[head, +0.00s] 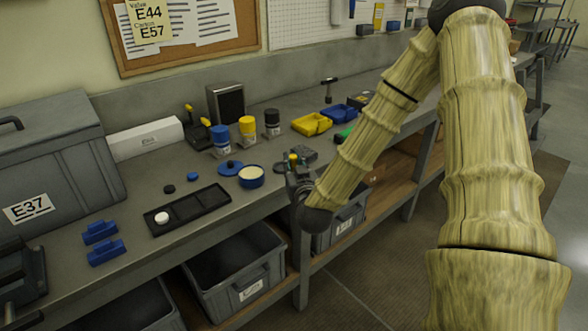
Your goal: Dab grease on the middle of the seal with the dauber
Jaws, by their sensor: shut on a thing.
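My gripper (296,172) is over the bench's front edge, just right of an open blue tin (251,178) of cream-coloured grease. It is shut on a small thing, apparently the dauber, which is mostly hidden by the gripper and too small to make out. A black tray (205,205) with compartments lies left of the tin, and a white disc (162,217) sits in its left part. A small black disc (170,189) and a small blue disc (193,177) lie behind the tray. I cannot tell for sure which of these is the seal.
A blue lid (230,168) lies behind the tin. Blue (221,139), yellow (247,129) and black-topped (272,123) containers stand farther back. Two blue blocks (106,251) lie at the left near a grey case (62,165). Yellow (311,124) and blue (338,113) bins stand behind my arm.

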